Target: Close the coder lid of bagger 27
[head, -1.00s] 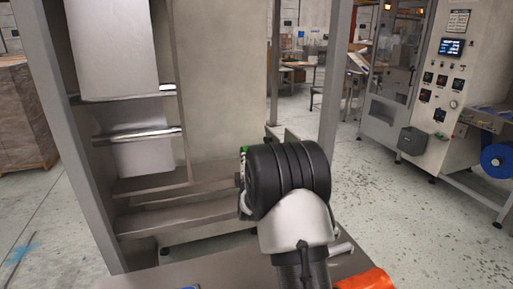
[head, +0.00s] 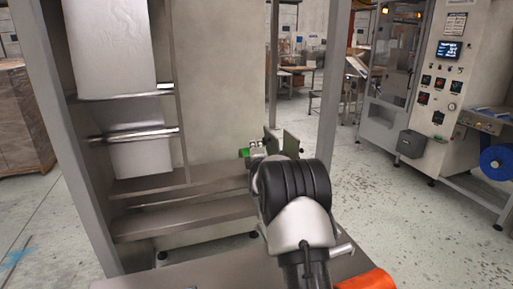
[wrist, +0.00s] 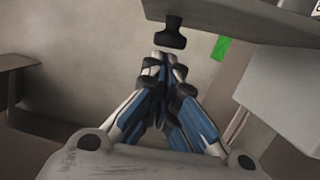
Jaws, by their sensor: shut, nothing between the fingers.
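In the wrist view my gripper (wrist: 164,62) is shut and empty, its fingertips just below a black knob (wrist: 172,32). The knob is at the edge of a grey panel (wrist: 235,18), which may be the coder lid; I cannot tell whether the fingers touch the knob. A green patch (wrist: 221,47) shows right of the knob. In the head view my wrist hides much of this spot. A small upright grey plate (head: 291,144) shows just beyond it, beside the grey machine frame (head: 334,100). No bagger number is legible.
The machine's metal shelf (head: 185,215) and hanging sheet (head: 110,50) are at the left. Another machine with a control panel (head: 445,85) and a blue reel (head: 495,160) stands at the right. Open floor (head: 400,220) lies between.

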